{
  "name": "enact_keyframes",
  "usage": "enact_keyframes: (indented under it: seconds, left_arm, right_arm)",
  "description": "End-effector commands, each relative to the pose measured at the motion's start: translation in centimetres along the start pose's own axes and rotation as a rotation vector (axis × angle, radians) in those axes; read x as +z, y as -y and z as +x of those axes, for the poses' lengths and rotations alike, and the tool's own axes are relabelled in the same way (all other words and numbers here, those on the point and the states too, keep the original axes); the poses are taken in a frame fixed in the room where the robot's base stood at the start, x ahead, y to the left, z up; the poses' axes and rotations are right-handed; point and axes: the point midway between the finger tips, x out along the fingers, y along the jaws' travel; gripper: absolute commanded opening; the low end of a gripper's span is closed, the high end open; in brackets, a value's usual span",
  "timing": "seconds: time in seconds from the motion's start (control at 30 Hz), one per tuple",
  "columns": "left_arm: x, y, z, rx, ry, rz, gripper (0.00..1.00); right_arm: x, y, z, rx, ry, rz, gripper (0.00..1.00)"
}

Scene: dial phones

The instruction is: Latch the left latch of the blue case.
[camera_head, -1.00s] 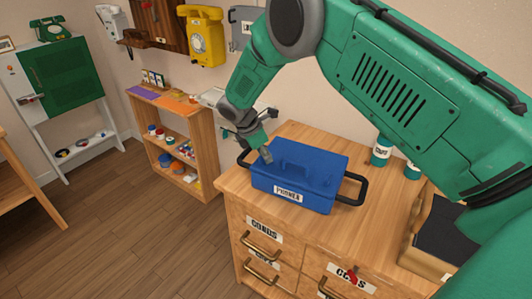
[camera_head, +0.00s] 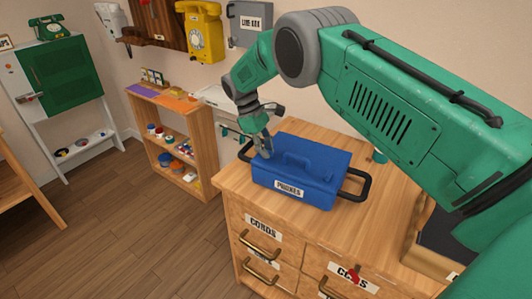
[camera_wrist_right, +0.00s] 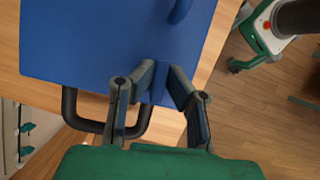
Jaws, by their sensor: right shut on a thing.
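The blue case (camera_head: 315,190), labelled "PHONES", stands closed on the wooden cabinet top, with black side handles (camera_head: 357,186). My right gripper (camera_head: 264,150) reaches down to the left end of the case's top. In the right wrist view its two fingers (camera_wrist_right: 163,80) straddle a small blue piece (camera_wrist_right: 160,82) at the edge of the blue lid, apparently the left latch. The gripper is shut on it. The fingers partly hide the latch, so its exact angle is unclear. My left gripper is out of view.
The wooden cabinet (camera_head: 225,191) has labelled drawers with brass handles. A dark-topped box (camera_head: 445,240) stands at the right. A low shelf (camera_head: 206,150) with small jars is at the left, below a yellow wall phone (camera_head: 202,32). Open floor lies front left.

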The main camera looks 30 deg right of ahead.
Motion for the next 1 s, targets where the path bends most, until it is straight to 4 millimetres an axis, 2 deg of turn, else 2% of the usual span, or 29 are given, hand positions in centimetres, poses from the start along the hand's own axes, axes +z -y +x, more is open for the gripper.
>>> enact_keyframes:
  seconds: [0.4, 0.9, 0.93, 0.97, 1.0]
  left_arm:
    - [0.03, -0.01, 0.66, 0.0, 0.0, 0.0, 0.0]
    - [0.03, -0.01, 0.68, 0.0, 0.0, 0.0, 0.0]
    - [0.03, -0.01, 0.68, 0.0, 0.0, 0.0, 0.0]
    - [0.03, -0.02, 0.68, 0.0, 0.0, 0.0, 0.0]
    - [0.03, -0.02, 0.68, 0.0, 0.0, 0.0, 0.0]
  right_arm:
    - [0.02, -0.15, -0.01, -0.06, -0.002, 0.151, 0.0]
    - [0.05, -0.12, -0.03, -0.066, -0.001, 0.165, 0.0]
    - [0.05, -0.11, -0.03, -0.066, -0.001, 0.165, 0.19]
    - [0.05, -0.11, -0.03, -0.066, -0.001, 0.165, 0.3]
    - [0.05, -0.11, -0.03, -0.066, -0.001, 0.165, 0.31]
